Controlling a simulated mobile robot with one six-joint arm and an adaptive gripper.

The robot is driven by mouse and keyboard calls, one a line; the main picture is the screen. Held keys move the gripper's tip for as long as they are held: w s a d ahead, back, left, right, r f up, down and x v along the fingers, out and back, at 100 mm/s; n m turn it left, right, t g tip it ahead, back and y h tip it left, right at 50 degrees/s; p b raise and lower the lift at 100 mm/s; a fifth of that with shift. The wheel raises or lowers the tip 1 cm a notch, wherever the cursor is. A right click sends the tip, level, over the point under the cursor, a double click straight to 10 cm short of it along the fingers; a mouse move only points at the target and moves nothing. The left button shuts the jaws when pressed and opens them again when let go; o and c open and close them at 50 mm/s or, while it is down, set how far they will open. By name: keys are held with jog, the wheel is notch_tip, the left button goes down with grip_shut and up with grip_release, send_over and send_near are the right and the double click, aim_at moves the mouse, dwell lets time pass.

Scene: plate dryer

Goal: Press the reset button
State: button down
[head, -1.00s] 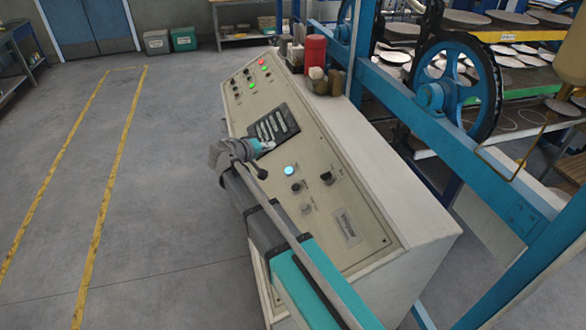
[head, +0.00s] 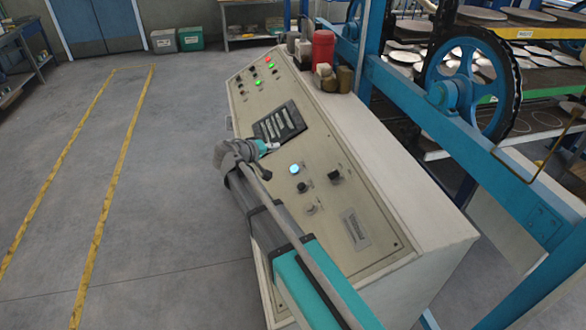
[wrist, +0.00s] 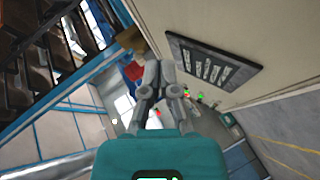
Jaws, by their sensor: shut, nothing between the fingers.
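The sloped beige control panel (head: 330,215) carries a round, lit blue-white button (head: 295,169). No label can be read, so I cannot tell whether it is the reset button. Dark knobs (head: 334,176) sit right of it and below it. My gripper (head: 274,146) is at the panel's left side, near the lower edge of the black slotted plate (head: 279,123), up and left of the lit button. In the wrist view my gripper's fingers (wrist: 161,70) are together and empty. The slotted plate (wrist: 213,63) is to their right there; the lit button is not visible. Contact with the panel cannot be told.
Red and green lights (head: 258,83) are at the panel's far end. A red canister (head: 323,48) and small containers stand on the cabinet top. A blue frame with a large wheel (head: 465,88) is on the right. The floor (head: 190,190) at left is clear.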

jog(key=shift+d+f, duration=0.1)
jog(key=shift+f, duration=0.05)
jog(key=d+f+b, duration=0.1)
jog(key=f+b, duration=0.1)
jog(key=d+f+b, duration=0.1)
jog(key=f+b, duration=0.1)
jog(key=d+f+b, duration=0.1)
jog(key=f+b, duration=0.1)
jog(key=shift+w+d, duration=0.2)
jog(key=shift+w, duration=0.15)
jog(key=shift+w+d+f+b, duration=0.1)
jog(key=shift+d+f+b, duration=0.35)
jog(key=shift+f+b, duration=0.25)
jog(key=shift+w+d+f+b, duration=0.15)
jog(key=shift+d+f+b, duration=0.25)
jog(key=shift+f+b, duration=0.35)
dwell(2.0)
jog(key=shift+r, duration=0.2)
jog(key=shift+a+r+p, duration=0.4)
jog(key=shift+r+p, duration=0.3)
jog(key=shift+p, duration=0.05)
dwell(0.4)
